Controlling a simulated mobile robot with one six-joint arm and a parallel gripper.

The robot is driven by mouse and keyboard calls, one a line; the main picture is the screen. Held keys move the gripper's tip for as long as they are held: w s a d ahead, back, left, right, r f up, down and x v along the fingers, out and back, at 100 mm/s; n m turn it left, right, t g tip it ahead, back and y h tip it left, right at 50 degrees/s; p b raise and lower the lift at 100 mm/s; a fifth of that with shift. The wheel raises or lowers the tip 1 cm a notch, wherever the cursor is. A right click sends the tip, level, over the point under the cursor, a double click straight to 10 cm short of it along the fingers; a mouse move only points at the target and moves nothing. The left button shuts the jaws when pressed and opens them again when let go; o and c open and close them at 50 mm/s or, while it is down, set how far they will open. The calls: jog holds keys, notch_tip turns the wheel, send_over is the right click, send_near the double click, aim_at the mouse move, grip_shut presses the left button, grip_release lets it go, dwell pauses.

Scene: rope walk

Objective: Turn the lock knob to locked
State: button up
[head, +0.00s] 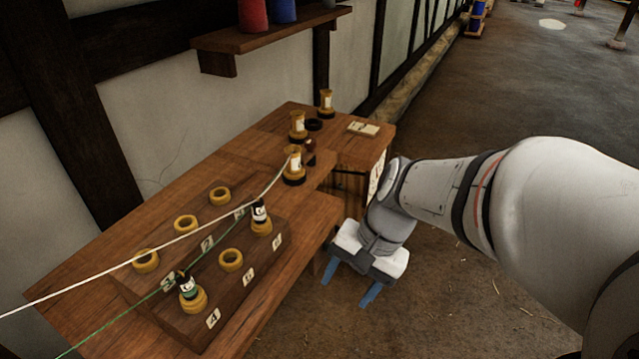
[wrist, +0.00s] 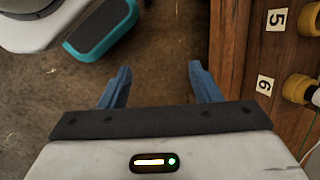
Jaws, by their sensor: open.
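I cannot make out a lock knob for certain in either view. A small reddish-brown round part (head: 310,147) stands beside the yellow bobbins on the wooden bench (head: 325,205), but I cannot tell whether it is the knob. A white marked sheet (head: 377,176) is on the bench's end face, partly hidden by my arm. My gripper (head: 350,282) hangs beside the bench's right edge, above the floor, with its blue fingers apart and nothing between them. The wrist view shows the fingers (wrist: 160,82) spread over bare floor, with the bench to their right.
A raised block (head: 225,290) carries numbered labels, several yellow rings and two dark-topped bobbins (head: 260,216). White (head: 170,243) and green (head: 125,312) cords cross above it. A small pale board (head: 364,128) lies at the far end. Open floor (head: 470,290) lies right of the bench.

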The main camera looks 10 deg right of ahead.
jog(key=w+a+f+m+y+b, duration=0.1)
jog(key=w+f+m+y+b, duration=0.35)
jog(key=f+m+b, duration=0.35)
jog(key=w+d+f+m+t+y+b, duration=0.6)
jog(key=w+d+f+m+t+b, duration=0.45)
jog(key=m, duration=0.45)
jog(key=w+x, duration=0.1)
jog(key=x, duration=0.7)
jog(key=shift+w+d+r+t, duration=0.15)
jog(key=shift+w+r+t, duration=0.2)
jog(key=shift+r, duration=0.25)
jog(key=shift+c, duration=0.6)
